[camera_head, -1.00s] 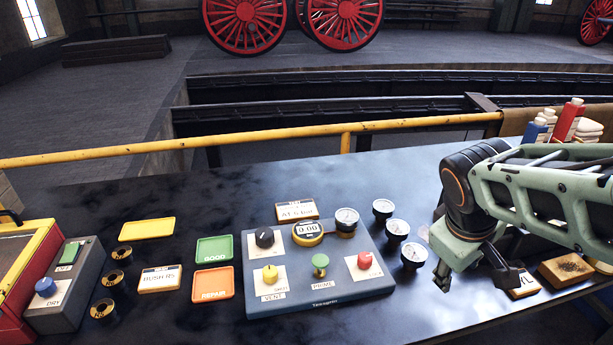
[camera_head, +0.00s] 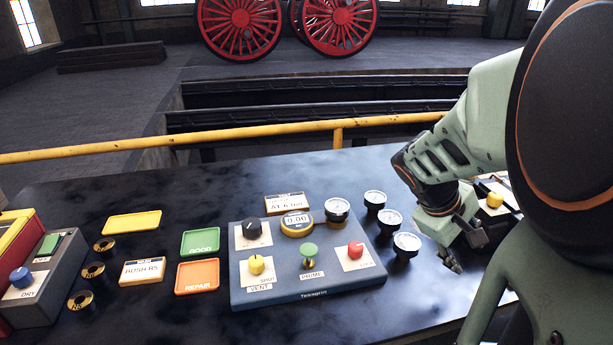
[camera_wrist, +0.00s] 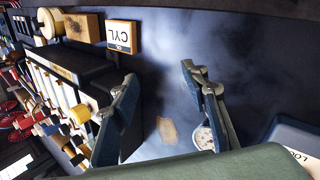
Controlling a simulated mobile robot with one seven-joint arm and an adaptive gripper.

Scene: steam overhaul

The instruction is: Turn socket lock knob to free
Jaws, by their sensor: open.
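The grey-blue control panel (camera_head: 305,290) lies on the dark bench. A red knob (camera_head: 355,250) stands at its right on a white card; its small label is not readable in the head view. The wrist view shows a panel corner (camera_wrist: 290,133) with a card starting "LO". The panel also has a black knob (camera_head: 254,229), a yellow knob (camera_head: 256,265) and a green knob (camera_head: 309,250). My gripper (camera_head: 461,252) is open and empty, right of the panel and the gauges. Its spread fingers (camera_wrist: 160,75) show bench between them in the wrist view.
Several round gauges (camera_head: 406,243) stand between panel and gripper. One gauge face (camera_wrist: 204,138) is close to a finger in the wrist view. A CYL block (camera_wrist: 122,37) and a dark tray (camera_wrist: 75,70) are also near. A yellow rail (camera_head: 250,136) runs behind the bench.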

